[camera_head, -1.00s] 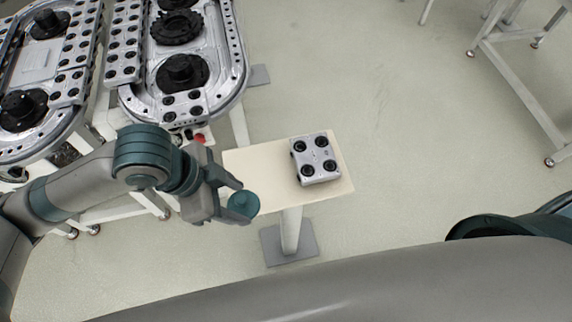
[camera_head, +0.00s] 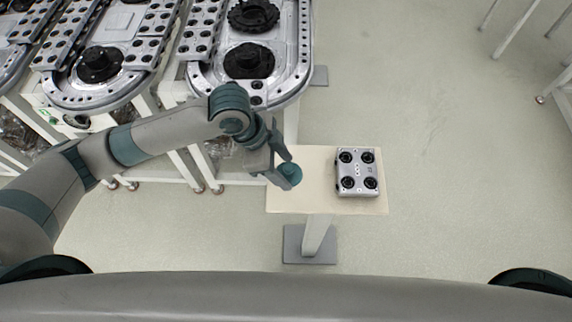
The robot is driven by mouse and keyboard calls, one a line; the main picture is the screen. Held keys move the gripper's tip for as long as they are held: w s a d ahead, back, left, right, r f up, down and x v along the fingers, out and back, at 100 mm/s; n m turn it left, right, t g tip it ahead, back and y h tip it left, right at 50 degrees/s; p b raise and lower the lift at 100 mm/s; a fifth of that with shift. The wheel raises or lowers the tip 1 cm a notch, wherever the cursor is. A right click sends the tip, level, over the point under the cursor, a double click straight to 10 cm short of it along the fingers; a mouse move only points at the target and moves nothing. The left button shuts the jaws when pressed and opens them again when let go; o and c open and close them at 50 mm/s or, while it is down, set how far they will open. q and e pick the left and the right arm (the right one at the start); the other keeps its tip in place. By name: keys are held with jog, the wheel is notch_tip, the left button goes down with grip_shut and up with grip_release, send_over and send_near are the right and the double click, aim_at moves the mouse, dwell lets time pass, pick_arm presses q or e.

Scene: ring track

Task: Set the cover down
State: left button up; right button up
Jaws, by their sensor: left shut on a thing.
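The cover (camera_head: 294,172) is a small round teal piece. My left gripper (camera_head: 288,170) comes in from the left and is shut on it, with the fingers hiding part of it. Gripper and cover are over the left part of the small cream table (camera_head: 312,193). I cannot tell whether the cover touches the tabletop or hangs a little above it. My right gripper is not in view.
A grey block with black rollers (camera_head: 358,172) sits on the table's right side. The tabletop between it and the cover is bare. Metal ring tracks (camera_head: 292,82) with black wheels stand behind and to the left. The floor on the right is open.

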aim_at(281, 164)
pick_arm(q)
jog(key=shift+w+d+f, duration=0.1)
jog(key=shift+w+f, duration=0.3)
jog(key=shift+w, duration=0.2)
jog(key=shift+w+d+f, duration=0.1)
jog(key=shift+w+f, duration=0.25)
jog(key=shift+w, duration=0.25)
jog(key=shift+s+f+p, duration=0.1)
jog(key=shift+f+p, duration=0.9)
jog(key=shift+f, duration=1)
jog(key=shift+f, duration=0.15)
jog(key=o, duration=1)
jog(key=shift+o, duration=0.2)
